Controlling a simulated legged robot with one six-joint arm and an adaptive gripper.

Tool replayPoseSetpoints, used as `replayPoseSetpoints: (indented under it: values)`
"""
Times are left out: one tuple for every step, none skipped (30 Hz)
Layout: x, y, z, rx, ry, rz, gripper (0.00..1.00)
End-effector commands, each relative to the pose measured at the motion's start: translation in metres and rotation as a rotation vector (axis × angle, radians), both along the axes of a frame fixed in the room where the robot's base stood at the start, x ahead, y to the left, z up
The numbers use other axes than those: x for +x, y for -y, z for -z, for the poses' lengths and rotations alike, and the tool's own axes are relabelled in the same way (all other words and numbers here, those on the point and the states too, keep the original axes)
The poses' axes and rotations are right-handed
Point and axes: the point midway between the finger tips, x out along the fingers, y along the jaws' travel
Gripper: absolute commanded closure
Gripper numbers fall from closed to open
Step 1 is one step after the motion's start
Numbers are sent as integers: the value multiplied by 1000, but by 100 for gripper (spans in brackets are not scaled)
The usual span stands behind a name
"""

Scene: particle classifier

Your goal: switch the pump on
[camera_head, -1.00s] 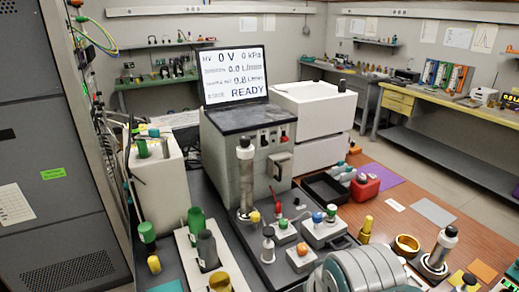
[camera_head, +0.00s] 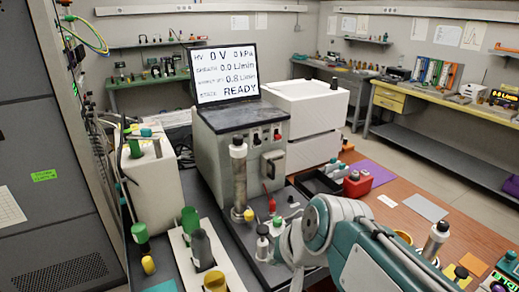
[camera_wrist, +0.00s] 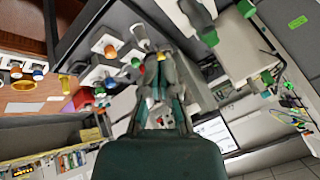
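The grey classifier unit (camera_head: 215,155) stands at centre with its screen (camera_head: 226,75), which reads 0 V, 0 kPa, 0.0 L/min, 0.8 L/min and READY. Its front has small dark and red switches (camera_head: 277,134) and a dark boxed part (camera_head: 272,163). I cannot tell which control is the pump's. A red lever (camera_head: 268,195) stands on the dark plate before the unit. My arm covers much of that plate in the head view. In the wrist view my gripper (camera_wrist: 161,88) has its fingers apart, with nothing clearly between them; the tips are hard to make out.
A metal column (camera_head: 238,175) stands at the unit's front. A tall rack (camera_head: 40,150) borders the left.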

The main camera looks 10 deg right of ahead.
Motion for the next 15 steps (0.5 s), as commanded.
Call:
replayPoseSetpoints:
  values:
    - [15, -4, -3, 72, -12, 51, 100]
    - [24, -7, -5, 117, -16, 84, 100]
    - [36, -10, -8, 177, -22, 129, 100]
    - [45, -12, -10, 224, -26, 163, 100]
    - [54, -14, -12, 269, -32, 198, 100]
    - [67, -16, -15, 329, -39, 244, 100]
    - [77, -17, -17, 376, -44, 280, 100]
    - [86, -19, -18, 420, -51, 314, 100]
    - [99, -19, -21, 480, -60, 362, 100]
    - [109, -19, -22, 525, -66, 400, 100]
    - [119, -19, -23, 569, -72, 435, 100]
    - [132, -19, -25, 630, -83, 484, 100]
    - [142, -18, -26, 675, -90, 521, 100]
    - [152, -17, -27, 719, -97, 558, 100]
    - [166, -15, -27, 779, -107, 608, 100]
